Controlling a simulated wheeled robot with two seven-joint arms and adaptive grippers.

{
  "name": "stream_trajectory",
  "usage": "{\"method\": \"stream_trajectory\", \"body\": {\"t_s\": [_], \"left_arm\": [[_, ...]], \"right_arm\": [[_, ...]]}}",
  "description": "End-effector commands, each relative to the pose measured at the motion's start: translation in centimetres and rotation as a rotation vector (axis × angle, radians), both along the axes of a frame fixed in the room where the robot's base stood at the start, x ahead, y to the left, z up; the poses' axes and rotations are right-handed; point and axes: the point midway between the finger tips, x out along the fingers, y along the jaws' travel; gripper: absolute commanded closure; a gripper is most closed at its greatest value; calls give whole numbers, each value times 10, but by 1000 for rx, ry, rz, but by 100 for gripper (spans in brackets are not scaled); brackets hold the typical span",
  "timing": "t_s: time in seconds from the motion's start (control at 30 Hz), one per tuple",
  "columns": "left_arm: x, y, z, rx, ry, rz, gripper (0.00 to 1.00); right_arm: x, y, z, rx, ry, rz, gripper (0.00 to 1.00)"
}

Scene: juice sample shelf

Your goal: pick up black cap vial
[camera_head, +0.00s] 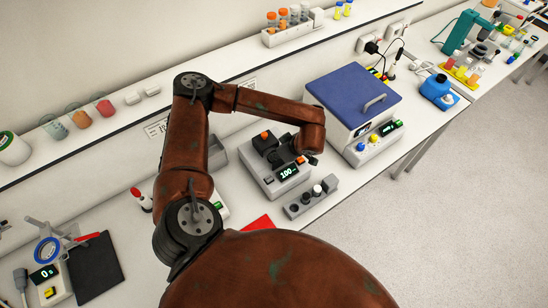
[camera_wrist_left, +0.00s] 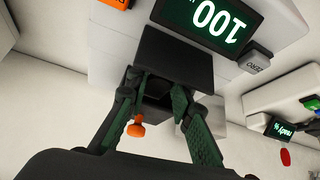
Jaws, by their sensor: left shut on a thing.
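My left gripper (camera_wrist_left: 158,88) has its green-and-black fingers around a dark thing between them, at the black block (camera_wrist_left: 178,58) beside the green "100" display. It is shut on that thing, but whether this is the black cap vial I cannot tell. An orange knob (camera_wrist_left: 136,130) shows beside the left finger. In the head view my brown left arm bends over the white instrument (camera_head: 268,183); the fingertips are largely hidden there. My right gripper is not in view.
A small grey block (camera_head: 300,209) with short upright pieces stands in front of the instrument. A blue-lidded machine (camera_head: 352,92) is close on the right. A shelf rack (camera_head: 276,39) holds orange-capped vials. A black pad (camera_head: 97,270) lies far left.

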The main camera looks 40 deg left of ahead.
Motion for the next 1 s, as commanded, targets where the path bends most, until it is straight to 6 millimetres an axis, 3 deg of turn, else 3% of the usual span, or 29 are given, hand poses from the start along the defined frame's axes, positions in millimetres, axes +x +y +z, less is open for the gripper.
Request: {"method": "stream_trajectory", "body": {"t_s": [0.13, 0.57, 0.77, 1.0], "left_arm": [[0, 0, 0, 0, 0, 0, 100], [1, 0, 6, 1, -2, 1, 100], [1, 0, 30, 1, -4, 0, 100], [1, 0, 76, 1, -6, 1, 100]], "right_arm": [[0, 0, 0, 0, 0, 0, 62], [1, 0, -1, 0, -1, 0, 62], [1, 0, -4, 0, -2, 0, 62], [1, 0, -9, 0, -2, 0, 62]]}}
